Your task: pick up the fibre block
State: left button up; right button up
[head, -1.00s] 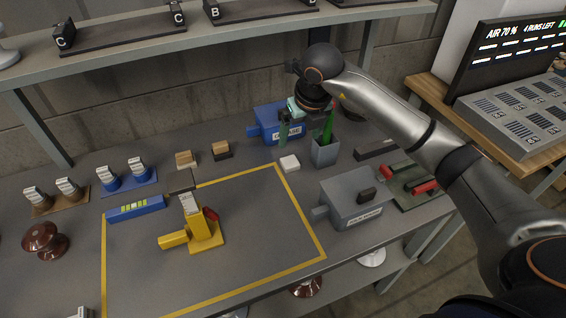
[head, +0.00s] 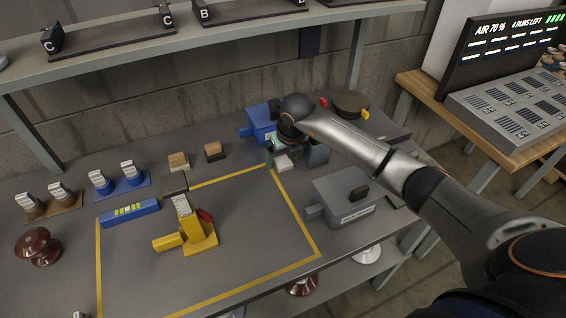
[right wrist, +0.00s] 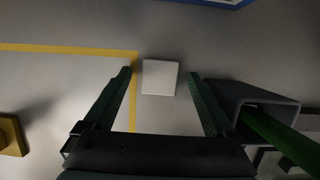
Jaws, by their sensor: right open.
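A small white block (head: 284,163), which I take to be the fibre block, lies on the grey bench near the back right corner of the yellow outline. In the right wrist view the white block (right wrist: 160,77) lies flat, with a finger to either side of it in the picture. My right gripper (head: 283,157) is open and empty, over or just behind the block in the head view. Its fingertips (right wrist: 160,74) do not touch the block in the wrist view. The exact height between them cannot be told. My left gripper is not in view.
A grey holder (head: 318,153) stands close to the right finger; it also shows in the wrist view (right wrist: 257,100). A blue box (head: 260,122) is behind the gripper. A grey box (head: 345,195) is in front right. Two small two-tone blocks (head: 214,151) stand to the left.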

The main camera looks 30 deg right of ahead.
jog(key=c, duration=1.4)
jog(key=shift+r, duration=0.1)
jog(key=shift+r, duration=0.55)
jog(key=s+d+r, duration=0.1)
jog(key=s+r, duration=0.3)
jog(key=s+r+b, duration=0.1)
jog(key=s+r, duration=0.3)
jog(key=s, duration=0.1)
jog(key=s+d+r, duration=0.1)
jog(key=s+r, duration=0.3)
jog(key=shift+s+d, duration=0.3)
jog(key=shift+s, duration=0.1)
